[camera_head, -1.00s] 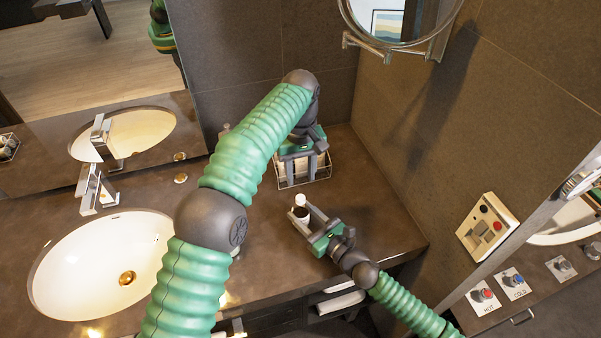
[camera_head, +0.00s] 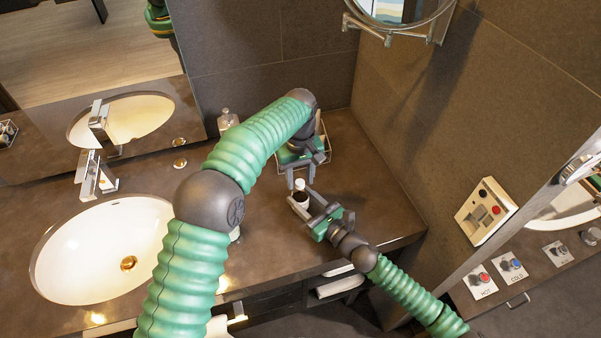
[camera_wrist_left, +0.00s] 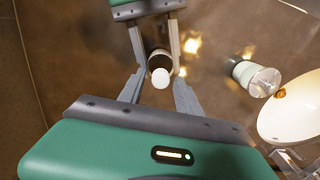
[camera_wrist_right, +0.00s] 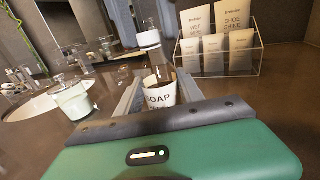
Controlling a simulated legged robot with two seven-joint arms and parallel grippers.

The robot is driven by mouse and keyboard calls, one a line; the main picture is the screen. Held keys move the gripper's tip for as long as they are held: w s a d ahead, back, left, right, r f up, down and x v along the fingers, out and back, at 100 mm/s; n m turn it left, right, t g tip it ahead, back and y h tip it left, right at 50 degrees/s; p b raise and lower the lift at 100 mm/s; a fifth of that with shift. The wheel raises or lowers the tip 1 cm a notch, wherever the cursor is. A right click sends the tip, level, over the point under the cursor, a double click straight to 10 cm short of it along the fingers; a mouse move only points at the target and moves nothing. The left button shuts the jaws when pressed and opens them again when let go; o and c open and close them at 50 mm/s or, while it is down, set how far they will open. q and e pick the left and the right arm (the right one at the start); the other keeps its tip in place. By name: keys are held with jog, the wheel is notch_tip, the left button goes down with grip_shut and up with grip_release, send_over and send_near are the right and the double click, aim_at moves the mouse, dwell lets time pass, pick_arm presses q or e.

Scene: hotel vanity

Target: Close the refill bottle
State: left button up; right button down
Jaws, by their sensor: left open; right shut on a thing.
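The refill bottle (camera_head: 300,198) stands upright on the counter, dark with a white label reading SOAP in the right wrist view (camera_wrist_right: 160,92). A white cap (camera_wrist_right: 148,39) sits at its neck; I cannot tell whether it is fully seated. The cap also shows in the left wrist view (camera_wrist_left: 160,78). My right gripper (camera_head: 306,201) is shut on the bottle's body from the side. My left gripper (camera_head: 300,177) is open above the bottle. In the left wrist view its fingers (camera_wrist_left: 158,90) are on both sides of the cap, with gaps.
A wire rack (camera_head: 322,150) with packets stands behind the bottle. A lidded jar (camera_wrist_left: 250,76) stands nearby, mostly hidden by my left arm in the head view. The sink (camera_head: 100,250) is left. Clear counter lies right of the bottle.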

pick_arm(q)
grip_shut()
jog(key=m, duration=0.8)
jog(key=shift+m, duration=0.3)
jog(key=shift+o, duration=0.8)
grip_release()
jog(key=shift+r, duration=0.1)
